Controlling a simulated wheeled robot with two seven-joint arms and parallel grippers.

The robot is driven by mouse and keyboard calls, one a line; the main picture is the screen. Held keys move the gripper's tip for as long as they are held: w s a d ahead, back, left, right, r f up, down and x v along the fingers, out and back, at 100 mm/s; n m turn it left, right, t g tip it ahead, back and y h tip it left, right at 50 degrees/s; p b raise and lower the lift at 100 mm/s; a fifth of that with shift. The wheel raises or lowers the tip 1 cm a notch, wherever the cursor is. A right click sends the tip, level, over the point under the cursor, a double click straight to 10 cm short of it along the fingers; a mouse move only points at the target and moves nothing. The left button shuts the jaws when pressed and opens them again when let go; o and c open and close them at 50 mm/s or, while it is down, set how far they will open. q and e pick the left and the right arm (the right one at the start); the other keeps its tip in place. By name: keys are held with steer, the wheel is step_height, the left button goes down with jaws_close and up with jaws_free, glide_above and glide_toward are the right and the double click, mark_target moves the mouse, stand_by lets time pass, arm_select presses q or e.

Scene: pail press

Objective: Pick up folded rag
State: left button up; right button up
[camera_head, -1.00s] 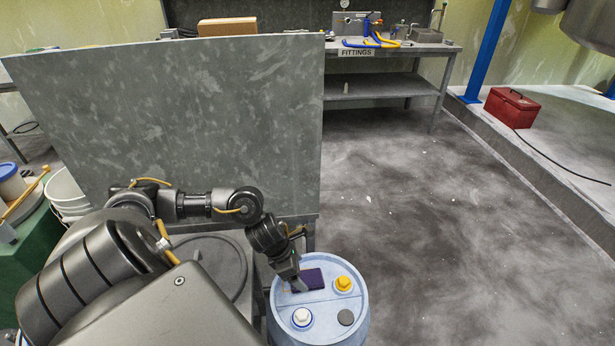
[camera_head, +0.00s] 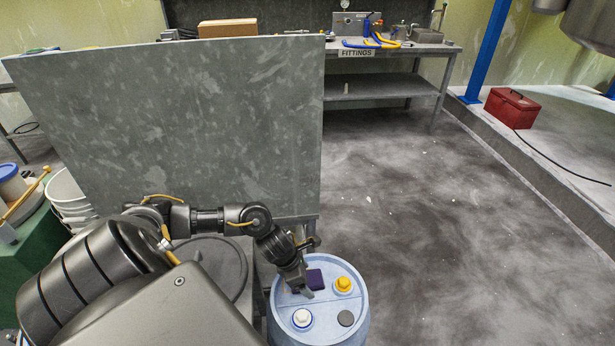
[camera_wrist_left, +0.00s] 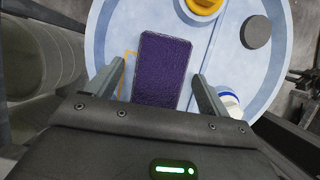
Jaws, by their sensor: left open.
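The folded rag (camera_head: 316,279) is a dark purple flat rectangle lying on top of the light blue drum (camera_head: 325,311). My left gripper (camera_head: 306,291) is at the drum top, over the rag's left part in the head view. In the left wrist view the rag (camera_wrist_left: 161,70) lies between the two open, spread fingers (camera_wrist_left: 160,82), with a gap on each side. The rag's near end is hidden behind the gripper body. I cannot tell the exact height of the fingertips above the drum. My right gripper is not in view.
The drum top also carries a yellow cap (camera_head: 343,284), a white cap (camera_head: 302,317) and a dark grey disc (camera_head: 346,318). A tall grey panel (camera_head: 180,120) stands behind my left arm. Open floor (camera_head: 450,230) lies to the right of the drum.

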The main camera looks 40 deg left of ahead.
arm_select(q)
steer(key=shift+f, duration=0.2)
steer(key=shift+c, duration=0.4)
steer(key=c, duration=1)
